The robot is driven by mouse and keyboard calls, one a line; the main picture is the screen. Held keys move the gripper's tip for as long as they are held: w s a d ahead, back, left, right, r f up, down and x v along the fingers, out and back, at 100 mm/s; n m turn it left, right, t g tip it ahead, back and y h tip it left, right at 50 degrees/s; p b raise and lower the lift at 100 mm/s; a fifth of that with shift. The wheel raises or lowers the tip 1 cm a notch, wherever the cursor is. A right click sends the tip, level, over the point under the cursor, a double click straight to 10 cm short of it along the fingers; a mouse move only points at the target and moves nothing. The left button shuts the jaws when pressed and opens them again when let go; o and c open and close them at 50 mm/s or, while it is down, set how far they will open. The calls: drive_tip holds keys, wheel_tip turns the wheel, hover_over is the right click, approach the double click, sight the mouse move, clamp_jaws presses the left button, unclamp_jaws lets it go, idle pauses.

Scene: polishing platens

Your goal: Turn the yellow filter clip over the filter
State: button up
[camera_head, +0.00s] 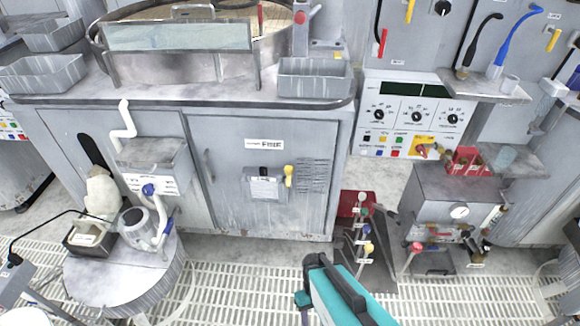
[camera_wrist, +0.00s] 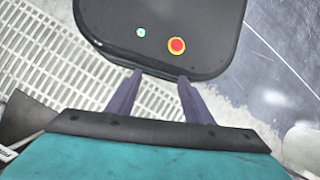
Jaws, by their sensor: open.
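The yellow filter clip (camera_head: 288,174) stands upright at the right edge of a small grey box, which looks like the filter (camera_head: 265,186), on the front of the grey cabinet. It appears beside the box, not across its face. My gripper shows in the wrist view (camera_wrist: 158,84) with two purple fingers spread apart and nothing between them. In the head view my teal and black arm end is at the lower middle, below and to the right of the clip and well apart from it. Its fingertips are not clear there. Neither clip nor filter shows in the wrist view.
The cabinet (camera_head: 230,160) carries a round basin and grey trays (camera_head: 314,78). A dark stand with coloured knobs (camera_head: 362,240) is right of the cabinet. A grey unit (camera_head: 455,205) is farther right, and a round drum (camera_head: 125,275) at left. Floor before the clip looks clear.

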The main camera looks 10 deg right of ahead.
drive_tip(key=w+r+n+t, duration=0.1)
drive_tip(key=w+r, duration=0.2)
drive_tip(key=w, duration=0.5)
drive_tip(key=w+r+n+t, duration=0.1)
drive_tip(key=w+r, duration=0.2)
drive_tip(key=w, duration=0.6)
wheel_tip(320, 180, up, 37)
drive_tip(key=t+y+b, duration=0.1)
drive_tip(key=t+b, duration=0.2)
drive_tip(key=t, duration=0.4)
hover_over(288, 168)
drive_tip(key=s+d, duration=0.3)
drive_tip(key=s, duration=0.2)
drive_tip(key=shift+s+a+f, duration=0.1)
drive_tip(key=shift+a+f, duration=0.05)
drive_tip(key=shift+f, duration=0.1)
drive_tip(key=shift+w+a+p+x, duration=0.1)
drive_tip(key=shift+p+x, duration=0.15)
drive_tip(key=shift+x, duration=2.05)
drive_tip(key=shift+w+a+p+x, duration=0.1)
drive_tip(key=shift+p+x, duration=0.1)
drive_tip(key=shift+x, duration=2.1)
drive_tip(key=shift+w+a+p+x, duration=0.15)
drive_tip(key=shift+p+x, duration=0.1)
drive_tip(key=shift+x, duration=2.05)
drive_tip(key=shift+d+r, duration=0.1)
drive_tip(key=shift+r, duration=0.1)
drive_tip(key=shift+s, duration=0.1)
drive_tip(key=c, duration=1.1)
